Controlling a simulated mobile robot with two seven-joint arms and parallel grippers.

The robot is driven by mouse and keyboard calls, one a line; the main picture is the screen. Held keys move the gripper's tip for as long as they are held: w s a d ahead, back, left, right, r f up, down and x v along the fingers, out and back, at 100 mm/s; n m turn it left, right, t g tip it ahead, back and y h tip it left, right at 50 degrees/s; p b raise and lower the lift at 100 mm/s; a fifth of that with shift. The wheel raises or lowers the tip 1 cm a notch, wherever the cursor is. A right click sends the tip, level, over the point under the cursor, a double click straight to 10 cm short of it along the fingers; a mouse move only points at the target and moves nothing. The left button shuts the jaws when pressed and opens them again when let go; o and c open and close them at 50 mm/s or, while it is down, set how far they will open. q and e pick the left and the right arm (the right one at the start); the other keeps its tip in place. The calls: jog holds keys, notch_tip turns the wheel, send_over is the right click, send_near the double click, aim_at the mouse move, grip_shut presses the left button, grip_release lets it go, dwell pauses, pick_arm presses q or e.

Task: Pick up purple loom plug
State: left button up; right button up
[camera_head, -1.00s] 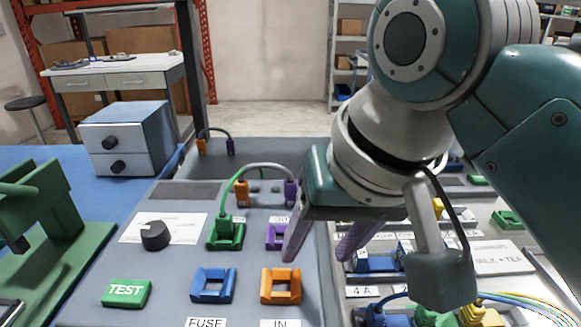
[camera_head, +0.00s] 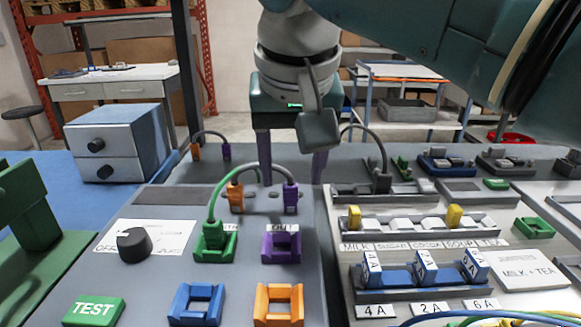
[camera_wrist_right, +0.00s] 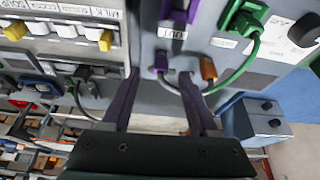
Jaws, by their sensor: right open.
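The purple loom plug (camera_head: 291,198) stands upright at the back of the grey panel, joined by a grey cable to an orange plug (camera_head: 236,197). My right gripper (camera_head: 291,183) points down with its two fingers apart, one on each side of the purple plug in the picture. In the wrist view the purple plug (camera_wrist_right: 161,63) lies between the fingertips (camera_wrist_right: 159,73), with no contact visible. An empty-looking purple socket (camera_head: 281,246), labelled OUT, sits in front of the plug. My left gripper is not in view.
A green plug (camera_head: 214,238) with a green cable sits left of the purple socket. Blue (camera_head: 197,304) and orange (camera_head: 279,304) sockets lie in front. A second orange and purple pair (camera_head: 226,151) stands farther back. A crowded dispenser panel (camera_head: 410,222) is at right.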

aim_at(290, 184)
jog(key=shift+b+x, duration=0.85)
jog(key=shift+x, duration=1.15)
jog(key=shift+w, duration=0.1)
grip_shut()
